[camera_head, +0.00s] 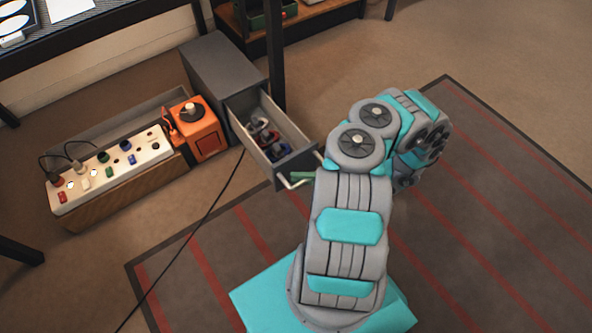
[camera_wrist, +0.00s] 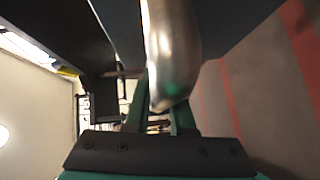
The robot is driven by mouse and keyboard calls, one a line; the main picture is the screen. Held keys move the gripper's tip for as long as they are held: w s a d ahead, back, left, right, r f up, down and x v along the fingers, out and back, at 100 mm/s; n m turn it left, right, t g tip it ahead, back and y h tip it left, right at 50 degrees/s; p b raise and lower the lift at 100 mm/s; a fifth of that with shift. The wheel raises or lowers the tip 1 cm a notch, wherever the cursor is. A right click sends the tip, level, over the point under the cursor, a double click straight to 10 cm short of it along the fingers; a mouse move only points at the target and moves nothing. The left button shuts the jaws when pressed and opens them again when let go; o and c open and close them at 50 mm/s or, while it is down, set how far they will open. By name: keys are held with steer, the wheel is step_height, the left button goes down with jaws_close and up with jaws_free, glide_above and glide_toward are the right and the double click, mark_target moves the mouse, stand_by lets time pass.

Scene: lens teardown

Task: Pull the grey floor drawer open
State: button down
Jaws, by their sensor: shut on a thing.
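The grey floor drawer (camera_head: 272,132) stands partly open, pulled out of its grey cabinet (camera_head: 215,68), with several small red, blue and metallic items (camera_head: 266,138) inside. A pale bar handle (camera_head: 290,181) is on its front. My gripper (camera_head: 305,176) is at the handle, mostly hidden behind my arm in the head view. In the wrist view, the fingers of my gripper (camera_wrist: 160,117) are shut around the shiny metal handle (camera_wrist: 172,50), close in front of the dark drawer front (camera_wrist: 240,20).
An orange box with a knob (camera_head: 203,128) stands left of the cabinet. Beside it is a white panel with switches and plugs (camera_head: 110,170). A black cable (camera_head: 205,215) crosses the floor. A dark table leg (camera_head: 276,60) stands behind the drawer. The red-striped mat (camera_head: 470,200) is clear at right.

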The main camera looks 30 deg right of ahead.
steer(key=shift+s+d, duration=0.1)
steer(key=shift+s, duration=0.9)
steer(key=c, duration=0.8)
jaws_free()
steer(key=shift+o, duration=0.2)
steer(key=v, duration=0.7)
steer(key=shift+s+d+p, duration=0.3)
